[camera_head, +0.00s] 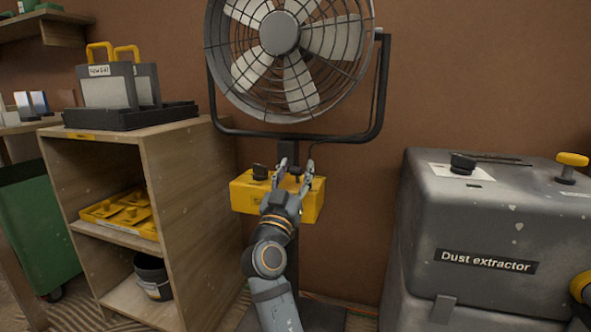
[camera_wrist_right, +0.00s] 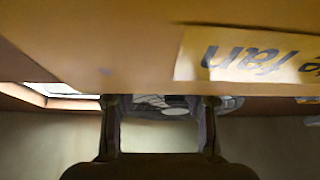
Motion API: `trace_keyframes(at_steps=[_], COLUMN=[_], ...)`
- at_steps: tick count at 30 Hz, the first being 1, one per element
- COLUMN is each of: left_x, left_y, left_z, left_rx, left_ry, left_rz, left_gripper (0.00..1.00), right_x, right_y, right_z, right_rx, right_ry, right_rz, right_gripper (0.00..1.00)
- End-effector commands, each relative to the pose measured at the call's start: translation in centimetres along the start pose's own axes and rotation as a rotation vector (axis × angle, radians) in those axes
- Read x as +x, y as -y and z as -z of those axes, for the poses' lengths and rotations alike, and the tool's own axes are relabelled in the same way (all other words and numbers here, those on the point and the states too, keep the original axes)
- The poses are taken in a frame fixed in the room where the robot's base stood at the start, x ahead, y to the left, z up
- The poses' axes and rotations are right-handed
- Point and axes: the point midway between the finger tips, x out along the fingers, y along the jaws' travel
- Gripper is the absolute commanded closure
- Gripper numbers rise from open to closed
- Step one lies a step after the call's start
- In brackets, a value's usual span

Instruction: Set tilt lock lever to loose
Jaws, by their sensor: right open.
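A large fan (camera_head: 281,34) stands against the brown wall in a dark U-shaped bracket. Below it is a yellow control box (camera_head: 242,192) with a black knob (camera_head: 260,171) on its top left. My right gripper (camera_head: 296,166) is in front of the box, its two fingers pointing up and apart, near the post under the bracket. I cannot make out the tilt lock lever; the gripper may cover it. In the right wrist view the fingers (camera_wrist_right: 160,103) are spread below the yellow box face, with an upside-down label reading "fan". Nothing is clearly held. My left gripper is not seen.
A wooden shelf unit (camera_head: 190,190) stands left, with a black tray (camera_head: 130,116) of yellow-handled cases on top. A grey dust extractor (camera_head: 480,215) stands right, with a black knob and a yellow knob on top.

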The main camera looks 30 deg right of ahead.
Motion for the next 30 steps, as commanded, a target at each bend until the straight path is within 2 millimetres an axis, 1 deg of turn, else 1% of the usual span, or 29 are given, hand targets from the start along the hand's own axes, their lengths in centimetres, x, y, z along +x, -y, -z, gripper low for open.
trace_keyframes(at_steps=[2,4,9,12,15,20,30], left_x=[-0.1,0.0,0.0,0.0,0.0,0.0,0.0], left_y=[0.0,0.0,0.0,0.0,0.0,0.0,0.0], left_z=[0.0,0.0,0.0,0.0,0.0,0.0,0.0], left_rx=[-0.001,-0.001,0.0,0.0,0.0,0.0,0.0], left_ry=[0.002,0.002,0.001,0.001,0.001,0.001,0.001], left_rz=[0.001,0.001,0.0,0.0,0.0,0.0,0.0], left_gripper=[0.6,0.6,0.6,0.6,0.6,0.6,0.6], right_x=[0.2,0.7,2.5,3.5,4.2,4.7,4.7], right_y=[0.0,0.0,0.0,-0.1,0.0,0.0,0.0], right_z=[0.5,1.4,4.8,6.6,7.9,8.7,8.8], right_rx=[0.003,0.004,0.007,0.005,0.004,0.0,0.0], right_ry=[-0.001,-0.002,-0.004,-0.003,-0.002,0.0,0.0], right_rz=[-0.001,-0.003,-0.002,-0.002,-0.001,0.0,0.0], right_gripper=[0.53,0.53,0.53,0.53,0.53,0.53,0.53])
